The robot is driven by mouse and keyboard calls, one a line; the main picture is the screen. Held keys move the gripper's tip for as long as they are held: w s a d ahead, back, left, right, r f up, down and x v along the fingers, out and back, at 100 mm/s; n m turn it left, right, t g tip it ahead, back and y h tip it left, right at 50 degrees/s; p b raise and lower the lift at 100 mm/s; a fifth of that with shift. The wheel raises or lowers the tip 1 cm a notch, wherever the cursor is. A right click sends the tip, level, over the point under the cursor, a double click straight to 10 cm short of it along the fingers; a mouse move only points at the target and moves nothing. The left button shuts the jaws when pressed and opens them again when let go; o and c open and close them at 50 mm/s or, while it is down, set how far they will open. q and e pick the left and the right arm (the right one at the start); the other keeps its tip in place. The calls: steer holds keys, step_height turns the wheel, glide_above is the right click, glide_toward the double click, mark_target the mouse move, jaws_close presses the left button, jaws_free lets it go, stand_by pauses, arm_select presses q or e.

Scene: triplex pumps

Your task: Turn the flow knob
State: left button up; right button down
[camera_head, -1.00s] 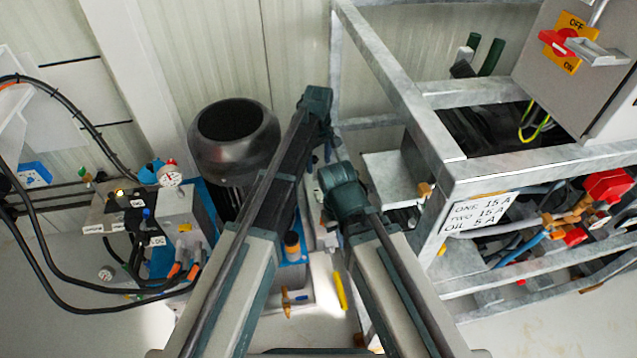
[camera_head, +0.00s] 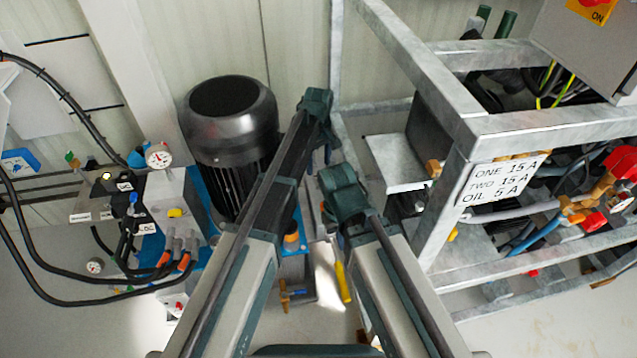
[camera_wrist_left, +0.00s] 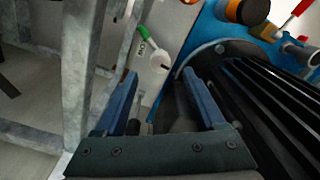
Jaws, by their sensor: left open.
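I cannot tell for sure which part is the flow knob. A valve block (camera_head: 170,190) at the left carries a round gauge (camera_head: 158,155), a small yellow knob (camera_head: 175,212) and other small fittings. My left gripper (camera_head: 318,158) hangs beside the black motor, well right of the valve block; its fingers are small here. In the left wrist view my left gripper (camera_wrist_left: 162,105) is open with nothing between its blue fingers. A green-handled part (camera_wrist_left: 147,36) shows beyond them. My right gripper (camera_head: 330,212) is low in the middle, its fingers mostly hidden by its own wrist.
The black motor (camera_head: 228,125) stands between the valve block and my left arm. A grey metal frame (camera_head: 445,195) with a labelled plate (camera_head: 498,180) stands close on the right. Black cables (camera_head: 40,265) loop at the left. Bare floor shows at the lower left.

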mark_target(319, 176)
arm_select(q)
step_height(319, 176, down, 6)
steer(key=b, duration=0.4)
steer(key=shift+r+b, duration=0.1)
steer(key=shift+b, duration=0.25)
arm_select(e)
step_height(319, 176, down, 6)
steer(key=shift+r, duration=0.15)
arm_select(q)
steer(key=shift+c, duration=0.2)
jaws_close()
